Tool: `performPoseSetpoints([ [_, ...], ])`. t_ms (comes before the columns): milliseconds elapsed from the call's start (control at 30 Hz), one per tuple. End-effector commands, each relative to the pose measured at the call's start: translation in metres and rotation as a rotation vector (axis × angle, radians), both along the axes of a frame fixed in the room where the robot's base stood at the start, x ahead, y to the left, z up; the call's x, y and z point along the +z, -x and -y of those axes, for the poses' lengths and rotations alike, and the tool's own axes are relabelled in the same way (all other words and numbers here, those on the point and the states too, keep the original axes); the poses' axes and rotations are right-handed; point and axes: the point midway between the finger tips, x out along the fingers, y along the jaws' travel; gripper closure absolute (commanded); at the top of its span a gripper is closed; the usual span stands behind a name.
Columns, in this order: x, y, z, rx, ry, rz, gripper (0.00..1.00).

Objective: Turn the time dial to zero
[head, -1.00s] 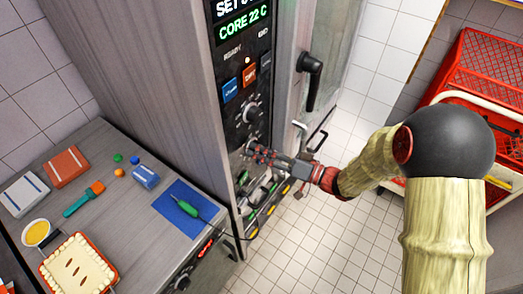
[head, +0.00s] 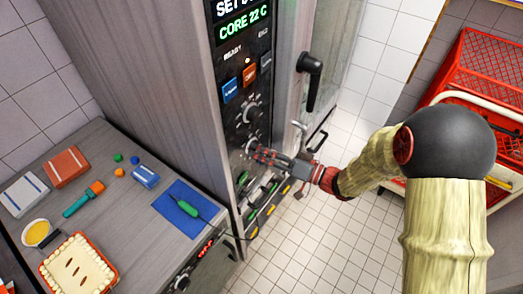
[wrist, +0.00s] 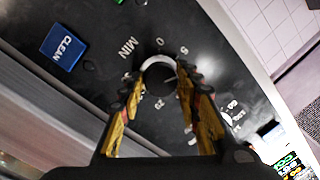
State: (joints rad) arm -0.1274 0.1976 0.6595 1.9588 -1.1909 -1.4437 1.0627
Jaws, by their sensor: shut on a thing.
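The time dial (wrist: 160,68) is a round knob with a bright silver rim on the oven's dark control panel. In the wrist view it sits between my fingers, with MIN, 0 and 5 printed around its far side. My gripper (wrist: 160,92) is shut on the dial, one finger on each side. In the head view my gripper (head: 257,153) reaches the lower dial (head: 250,144) from the right and partly covers it. I cannot tell exactly where the dial's pointer stands.
Another dial (head: 249,112) sits just above, below the blue CLEAN button (head: 229,91) and an orange button (head: 249,76). A black door handle (head: 312,78) sticks out at the right. A cluttered steel counter (head: 150,225) stands left; a red crate (head: 485,75) stands right.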

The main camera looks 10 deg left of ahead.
Motion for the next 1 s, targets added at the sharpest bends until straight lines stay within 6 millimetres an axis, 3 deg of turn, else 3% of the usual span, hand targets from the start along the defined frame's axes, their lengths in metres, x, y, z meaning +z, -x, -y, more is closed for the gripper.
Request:
performPoseSetpoints([
  [367, -0.0001, -0.0007, 0.0001, -0.001, 0.085, 0.204, 0.92],
  [1000, -0.0001, -0.0007, 0.0, -0.001, 0.317, 0.764, 0.92],
])
